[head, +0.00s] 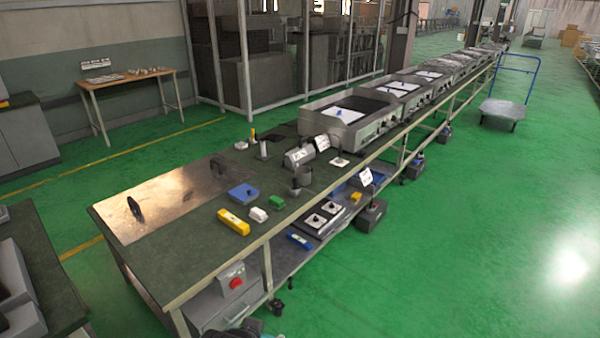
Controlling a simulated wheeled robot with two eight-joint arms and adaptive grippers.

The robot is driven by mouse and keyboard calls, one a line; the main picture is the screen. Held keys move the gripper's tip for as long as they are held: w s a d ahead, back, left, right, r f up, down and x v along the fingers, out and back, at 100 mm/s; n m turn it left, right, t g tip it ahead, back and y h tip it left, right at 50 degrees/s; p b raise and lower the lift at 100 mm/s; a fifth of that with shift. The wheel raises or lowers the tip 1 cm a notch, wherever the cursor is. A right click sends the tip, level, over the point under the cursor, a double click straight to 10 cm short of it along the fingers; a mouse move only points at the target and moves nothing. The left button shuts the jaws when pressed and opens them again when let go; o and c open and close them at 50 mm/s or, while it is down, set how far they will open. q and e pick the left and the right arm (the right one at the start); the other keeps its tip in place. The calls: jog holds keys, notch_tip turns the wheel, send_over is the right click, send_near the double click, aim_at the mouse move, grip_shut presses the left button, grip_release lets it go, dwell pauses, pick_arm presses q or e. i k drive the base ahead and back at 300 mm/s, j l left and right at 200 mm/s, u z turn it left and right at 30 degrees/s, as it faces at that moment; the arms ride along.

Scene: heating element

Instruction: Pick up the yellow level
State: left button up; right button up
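The yellow level (234,222) lies flat on the dark green top of the long workbench (150,270), close to its front edge. It is a short yellow bar with a pale inset in its middle. Nothing touches it or covers it. Neither of my grippers can be made out in the head view. A small dark shape at the bottom edge of the picture is cut off and too unclear to identify.
Beside the level are a white block (258,214), a green block (277,202) and a blue item (243,193). A blue level (299,240) is on the lower shelf. Green floor at right is open.

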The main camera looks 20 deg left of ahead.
aim_at(240, 226)
jog(key=i+j+z, duration=0.1)
jog(key=i+z, duration=0.3)
jog(key=i, duration=1.1)
jog(key=i+u, duration=0.4)
jog(key=i+l+u, duration=0.15)
jog(key=i+u, duration=0.5)
jog(key=u, duration=0.15)
jog(key=i+l+u, duration=0.1)
jog(key=i+u, duration=0.2)
jog(key=u, duration=0.15)
jog(key=i+l+u, duration=0.15)
jog(key=u, duration=0.35)
jog(key=i+l, duration=0.05)
jog(key=i, duration=0.05)
